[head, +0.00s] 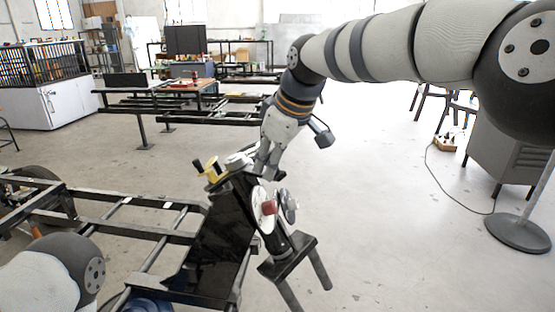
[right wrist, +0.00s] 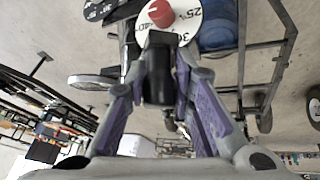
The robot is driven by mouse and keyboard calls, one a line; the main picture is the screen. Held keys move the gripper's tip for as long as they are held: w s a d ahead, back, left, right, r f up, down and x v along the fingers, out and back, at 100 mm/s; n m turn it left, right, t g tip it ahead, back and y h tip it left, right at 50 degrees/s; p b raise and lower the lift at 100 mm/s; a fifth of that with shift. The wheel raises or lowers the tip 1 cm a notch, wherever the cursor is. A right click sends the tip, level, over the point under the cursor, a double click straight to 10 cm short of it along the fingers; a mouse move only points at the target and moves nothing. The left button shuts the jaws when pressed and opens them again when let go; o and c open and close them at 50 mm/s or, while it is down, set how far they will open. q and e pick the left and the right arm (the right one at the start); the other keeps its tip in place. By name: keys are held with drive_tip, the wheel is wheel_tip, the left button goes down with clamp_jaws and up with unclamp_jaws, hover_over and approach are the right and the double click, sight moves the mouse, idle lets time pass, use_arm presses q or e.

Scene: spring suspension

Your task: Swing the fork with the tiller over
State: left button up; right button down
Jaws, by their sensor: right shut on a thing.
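My right gripper (head: 268,168) reaches down from the upper right to the top of the black head-tube frame. In the right wrist view its purple-padded fingers (right wrist: 160,88) are shut on a black grip, which I take to be the tiller (right wrist: 158,68). The fork (head: 289,258), a black crown with two legs, stands tilted below, its legs pointing down and right. A white numbered dial with a red knob (head: 269,208) sits between fork and gripper; the dial also shows in the wrist view (right wrist: 185,22). My left gripper is out of view.
The black ladder-like chassis (head: 150,235) fills the lower left. A yellow part (head: 211,168) is close left of my right gripper. A grey cabinet (head: 497,150) and a round stand base (head: 517,232) are at right.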

drive_tip(key=shift+f, duration=0.1)
drive_tip(key=c, duration=1.4)
unclamp_jaws()
drive_tip(key=v, duration=1.2)
